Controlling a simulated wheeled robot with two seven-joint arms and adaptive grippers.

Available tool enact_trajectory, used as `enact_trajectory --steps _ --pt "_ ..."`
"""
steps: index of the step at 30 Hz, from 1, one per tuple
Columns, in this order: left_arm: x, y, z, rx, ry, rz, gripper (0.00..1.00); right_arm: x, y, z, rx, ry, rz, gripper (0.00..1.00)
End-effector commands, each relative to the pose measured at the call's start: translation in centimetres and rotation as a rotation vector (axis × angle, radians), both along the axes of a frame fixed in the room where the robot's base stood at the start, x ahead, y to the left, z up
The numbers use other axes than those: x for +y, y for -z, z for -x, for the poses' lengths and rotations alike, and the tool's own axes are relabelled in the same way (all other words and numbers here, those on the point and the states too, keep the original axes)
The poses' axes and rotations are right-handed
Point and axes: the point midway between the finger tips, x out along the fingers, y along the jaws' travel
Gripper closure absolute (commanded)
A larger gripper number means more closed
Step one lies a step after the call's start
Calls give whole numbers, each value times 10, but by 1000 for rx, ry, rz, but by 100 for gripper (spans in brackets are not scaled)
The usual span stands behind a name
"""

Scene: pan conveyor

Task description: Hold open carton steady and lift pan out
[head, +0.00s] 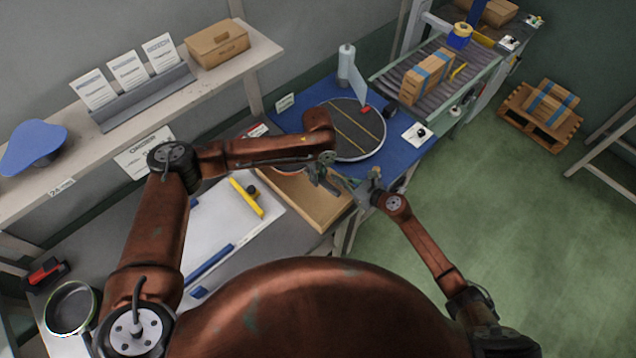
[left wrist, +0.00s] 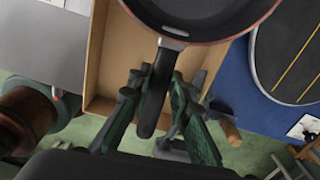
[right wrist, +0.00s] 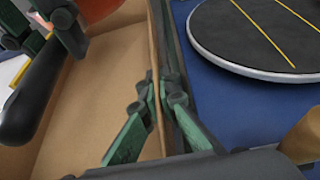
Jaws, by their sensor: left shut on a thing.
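The dark pan (left wrist: 205,14) with a copper-coloured rim shows at the top of the left wrist view. My left gripper (left wrist: 155,85) is shut on its black handle (left wrist: 152,108). The pan overlaps the rim of the open carton (left wrist: 98,55) and appears raised above its floor. In the head view my left arm hides most of the pan, and the carton (head: 318,209) shows below my left gripper (head: 322,177). My right gripper (right wrist: 162,88) has one finger on each side of the carton's wall (right wrist: 157,50) and looks shut on it. The pan's copper side (right wrist: 97,8) shows at upper left there.
A round turntable (head: 358,138) on a blue mat (head: 290,119) stands just beyond the carton. A white sheet with a yellow tool (head: 247,199) lies to its left. Another pan (head: 71,307) sits at lower left. A conveyor (head: 447,75) with a box is at upper right.

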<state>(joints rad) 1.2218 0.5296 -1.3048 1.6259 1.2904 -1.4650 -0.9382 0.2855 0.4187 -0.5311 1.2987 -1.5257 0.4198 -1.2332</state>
Motion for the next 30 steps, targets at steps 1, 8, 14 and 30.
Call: enact_trajectory --steps 1,8,14,30 --pt "0 -8 -1 -4 0 0 100 0 1 1 2 -1 1 100" --pt "0 -19 -1 -1 0 0 100 0 1 1 2 -1 1 100" --pt "0 -19 -1 -1 0 0 100 0 1 1 2 -1 1 97" --pt "0 -19 -1 -1 0 0 100 0 0 0 0 0 0 75"
